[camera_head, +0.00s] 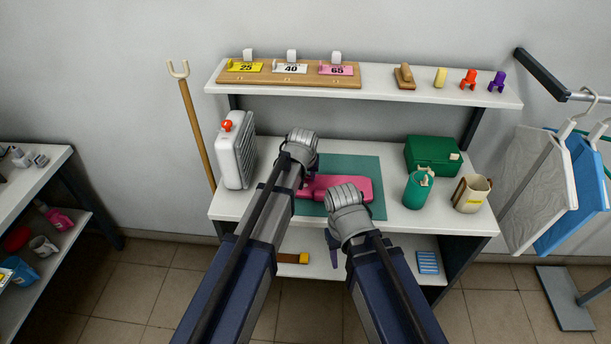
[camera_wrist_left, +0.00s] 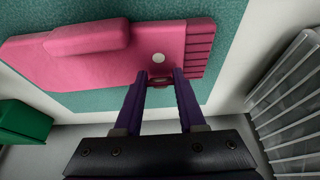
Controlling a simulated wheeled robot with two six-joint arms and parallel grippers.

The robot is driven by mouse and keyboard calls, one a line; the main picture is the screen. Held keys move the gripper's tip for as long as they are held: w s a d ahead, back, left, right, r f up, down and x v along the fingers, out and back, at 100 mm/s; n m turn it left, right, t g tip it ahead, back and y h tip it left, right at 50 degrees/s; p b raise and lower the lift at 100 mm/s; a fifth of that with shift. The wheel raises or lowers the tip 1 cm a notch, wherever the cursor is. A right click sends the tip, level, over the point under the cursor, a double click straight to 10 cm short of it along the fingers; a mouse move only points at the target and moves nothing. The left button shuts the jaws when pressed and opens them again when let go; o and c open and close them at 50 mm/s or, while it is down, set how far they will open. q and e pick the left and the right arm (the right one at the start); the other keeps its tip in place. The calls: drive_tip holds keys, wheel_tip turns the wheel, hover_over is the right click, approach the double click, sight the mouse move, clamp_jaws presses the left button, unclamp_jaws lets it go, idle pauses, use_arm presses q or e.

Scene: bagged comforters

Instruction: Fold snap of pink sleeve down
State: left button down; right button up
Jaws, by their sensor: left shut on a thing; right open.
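The pink sleeve (camera_head: 360,188) lies flat on a teal mat (camera_head: 345,163) on the white table. In the left wrist view the sleeve (camera_wrist_left: 120,68) has a ribbed end (camera_wrist_left: 200,50), a raised pink strip (camera_wrist_left: 90,37) and a round white snap (camera_wrist_left: 158,58). My left gripper (camera_wrist_left: 160,82) is shut on a small dark pink tab (camera_wrist_left: 160,80) at the sleeve's edge, just beside the white snap. In the head view my arm partly hides this spot. My right gripper (camera_head: 336,250) is open and empty, pointing down near the table's front edge, apart from the sleeve.
A ribbed white case (camera_head: 235,158) stands left of the mat. The upper shelf (camera_head: 375,90) holds numbered tags and small colored pieces.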

use_arm(q)
drive_tip(key=s+f+t+b, duration=0.1)
drive_tip(key=b, duration=0.1)
drive_tip(key=shift+f+t+b, duration=0.1)
drive_tip(key=shift+t+b, duration=0.75)
drive_tip(key=shift+t, duration=0.15)
drive_tip(key=shift+w, duration=0.1)
drive_tip(key=shift+c, duration=2.4)
unclamp_jaws()
drive_tip(key=shift+r, duration=0.2)
drive_tip(key=p+v, duration=0.6)
drive_tip(key=v, duration=0.1)
drive_tip(key=shift+s+r, duration=0.25)
drive_tip(key=shift+r, duration=0.05)
